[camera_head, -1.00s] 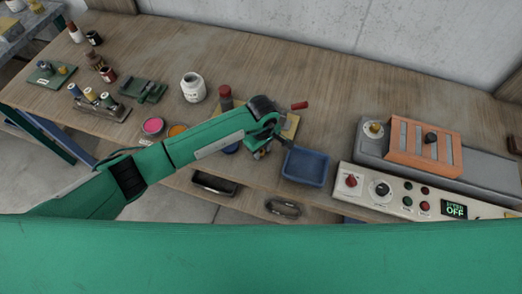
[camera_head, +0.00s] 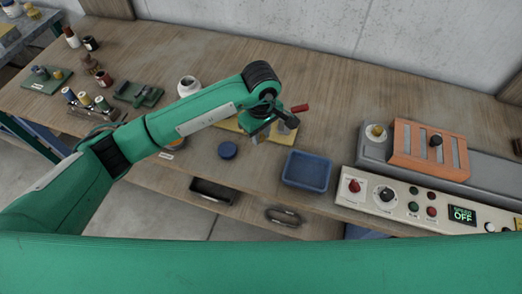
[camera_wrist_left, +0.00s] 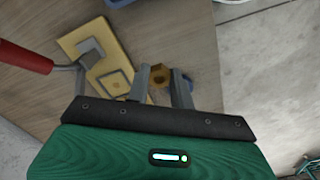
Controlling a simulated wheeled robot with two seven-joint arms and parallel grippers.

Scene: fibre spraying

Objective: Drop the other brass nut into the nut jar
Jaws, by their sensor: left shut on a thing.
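My left gripper (camera_head: 262,134) is over the bench, left of the blue tray. In the left wrist view the gripper (camera_wrist_left: 161,84) is shut on a brass nut (camera_wrist_left: 159,74), a small hexagonal piece with a dark hole, held between the fingertips. In the head view the nut is too small to make out. A white open-topped jar (camera_head: 188,84), probably the nut jar, stands behind my left arm, which hides its lower part and label. My right gripper is not in view.
A yellow board with a red-handled clamp (camera_head: 299,108) lies just behind the gripper; the board also shows in the left wrist view (camera_wrist_left: 90,45). A control panel (camera_head: 400,197) stands right.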

